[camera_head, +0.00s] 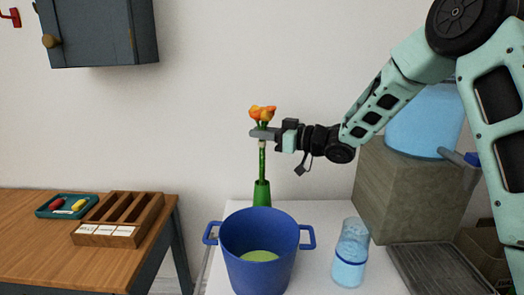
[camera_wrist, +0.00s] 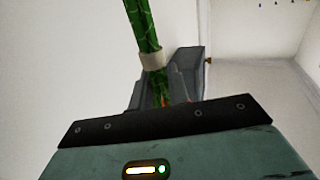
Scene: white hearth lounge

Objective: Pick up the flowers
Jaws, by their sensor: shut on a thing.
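The flowers (camera_head: 262,113) have orange blooms on a long green stem. My gripper (camera_head: 262,134) is shut on the stem just below the blooms. The stem runs down to a green vase (camera_head: 262,194) behind the blue pot; I cannot tell whether its lower end is still inside the vase. In the wrist view the green stem (camera_wrist: 142,25) with a pale band passes between the fingers of my gripper (camera_wrist: 165,85). The blooms are mostly hidden there.
A blue pot (camera_head: 260,225) with greenish contents and a glass (camera_head: 351,255) stand on the white table (camera_head: 325,225). A stone block (camera_head: 410,190) and a dark grate (camera_head: 435,268) are at right. A wooden table (camera_head: 50,240) with a wooden organizer (camera_head: 120,220) is at left.

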